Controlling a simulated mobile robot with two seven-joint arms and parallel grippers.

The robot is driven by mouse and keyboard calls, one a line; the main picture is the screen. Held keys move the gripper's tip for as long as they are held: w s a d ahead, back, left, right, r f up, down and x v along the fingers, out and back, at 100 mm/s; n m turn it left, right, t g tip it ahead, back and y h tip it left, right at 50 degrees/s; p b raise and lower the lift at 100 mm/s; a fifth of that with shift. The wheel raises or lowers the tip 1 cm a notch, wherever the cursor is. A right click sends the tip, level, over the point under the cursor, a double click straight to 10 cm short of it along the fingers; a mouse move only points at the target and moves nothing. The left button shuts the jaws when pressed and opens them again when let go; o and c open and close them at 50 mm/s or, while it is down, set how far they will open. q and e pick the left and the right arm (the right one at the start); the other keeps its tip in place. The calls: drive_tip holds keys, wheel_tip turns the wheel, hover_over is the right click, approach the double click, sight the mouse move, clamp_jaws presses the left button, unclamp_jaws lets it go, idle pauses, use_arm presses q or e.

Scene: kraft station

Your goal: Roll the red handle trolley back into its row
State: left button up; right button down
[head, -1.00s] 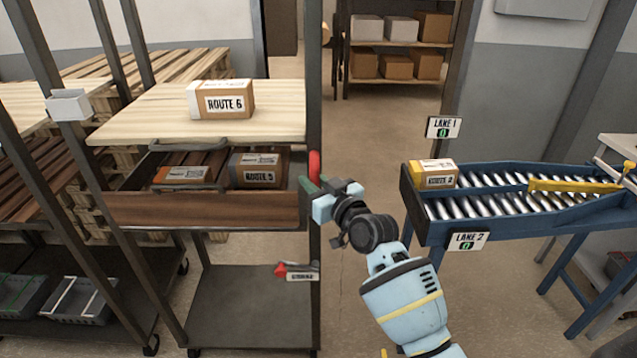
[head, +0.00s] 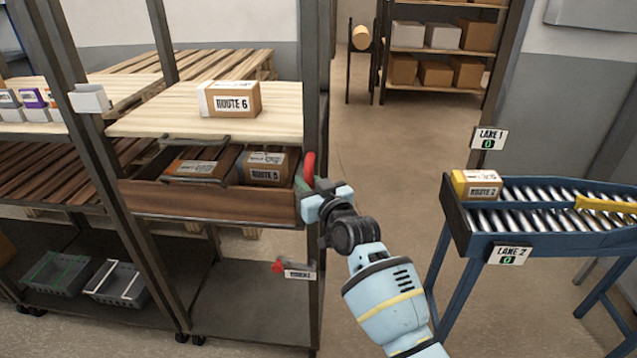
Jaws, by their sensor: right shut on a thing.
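The trolley (head: 215,205) is a dark metal frame with a light wood top shelf, a wooden drawer and a low deck. Its upright red handle (head: 308,165) is on the right post. My right gripper (head: 317,192) is shut on the red handle at its lower part, and the fingers hide some of it. A red knob (head: 279,267) with a small label is lower on the trolley. My left gripper does not show.
A ROUTE 6 box (head: 232,101) is on the trolley's top, and a ROUTE 5 box (head: 262,170) lies in the drawer. Another rack with grey bins (head: 118,283) stands close on the left. A blue roller conveyor (head: 550,237) is at the right, with clear floor between.

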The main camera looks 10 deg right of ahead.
drive_tip(key=shift+a+f, duration=0.25)
drive_tip(key=shift+a, duration=0.05)
drive_tip(key=c, duration=1.6)
unclamp_jaws()
drive_tip(key=shift+r, duration=0.1)
drive_tip(key=shift+s+r, duration=0.1)
drive_tip(key=v, duration=0.7)
drive_tip(key=shift+s+d+p, duration=0.15)
drive_tip(key=shift+s+p, duration=0.15)
drive_tip(key=shift+p, duration=0.1)
